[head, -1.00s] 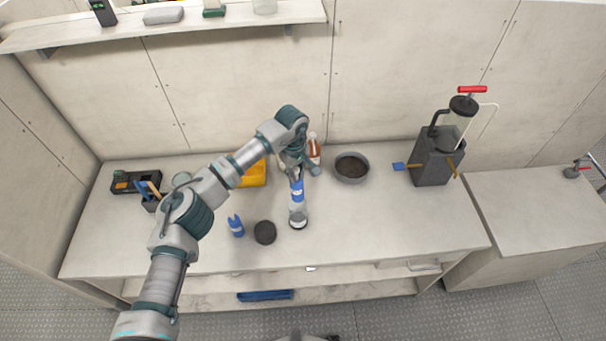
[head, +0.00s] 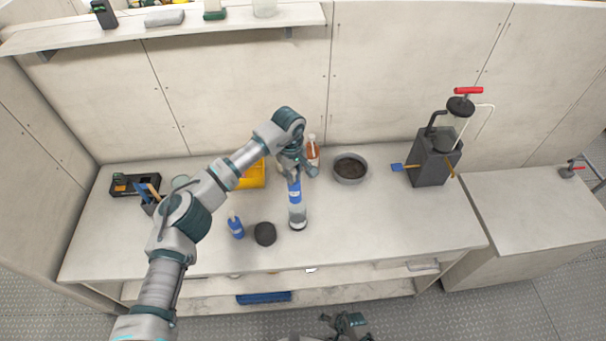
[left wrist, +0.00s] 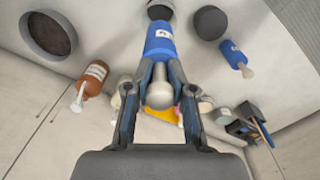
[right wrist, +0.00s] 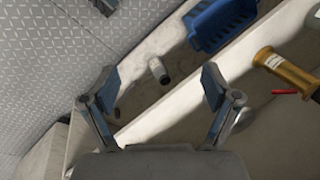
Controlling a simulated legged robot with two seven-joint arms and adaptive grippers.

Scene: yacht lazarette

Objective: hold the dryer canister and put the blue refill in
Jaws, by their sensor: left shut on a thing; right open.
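A blue refill (head: 295,190) with a white label stands upright over a clear canister (head: 298,213) with a dark base on the counter. I cannot tell how deep the refill sits in the canister. My left gripper (head: 296,170) is shut on the refill's top end from above. In the left wrist view its fingers (left wrist: 160,80) flank a pale knob on the blue refill (left wrist: 159,42). A round black lid (head: 265,233) lies to the canister's left. My right gripper (head: 345,322) is open and empty in front of the counter; it also shows in the right wrist view (right wrist: 160,85).
A small blue bottle (head: 236,229) stands left of the lid. Behind are a brown bottle (head: 313,150), a yellow bin (head: 253,176) and a round grey pan (head: 350,168). A pump unit (head: 432,160) stands right. A blue basket (right wrist: 222,22) is on the lower shelf.

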